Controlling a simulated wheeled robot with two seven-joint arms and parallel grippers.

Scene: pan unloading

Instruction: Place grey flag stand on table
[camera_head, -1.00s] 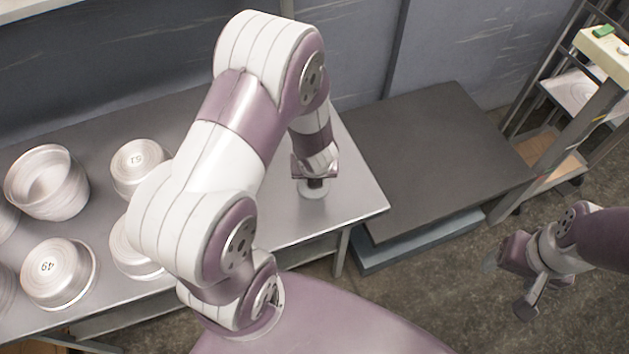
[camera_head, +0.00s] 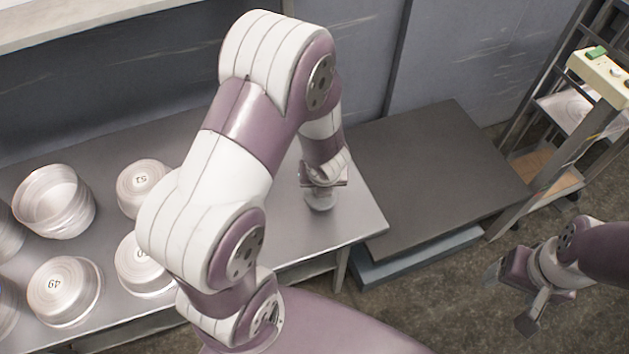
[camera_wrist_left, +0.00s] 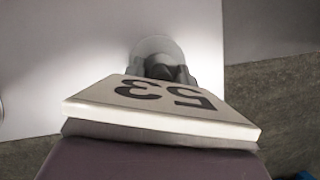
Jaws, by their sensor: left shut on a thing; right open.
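The grey flag stand (camera_head: 320,201) shows in the head view as a small round base under my left gripper (camera_head: 323,181), over the right end of the metal table (camera_head: 352,222). My left gripper is shut on it. In the left wrist view the stand's pale round base (camera_wrist_left: 153,44) shows beyond a tilted white plate marked 53 (camera_wrist_left: 160,98), which hides much of the grip. I cannot tell whether the base touches the table. My right gripper (camera_head: 510,298) is open and empty over the floor at the right.
Several round metal pans (camera_head: 65,291) stand on the left part of the table. A dark flat platform (camera_head: 435,180) lies right of the table, and a shelf rack (camera_head: 545,160) stands beyond it. Table surface around the stand is clear.

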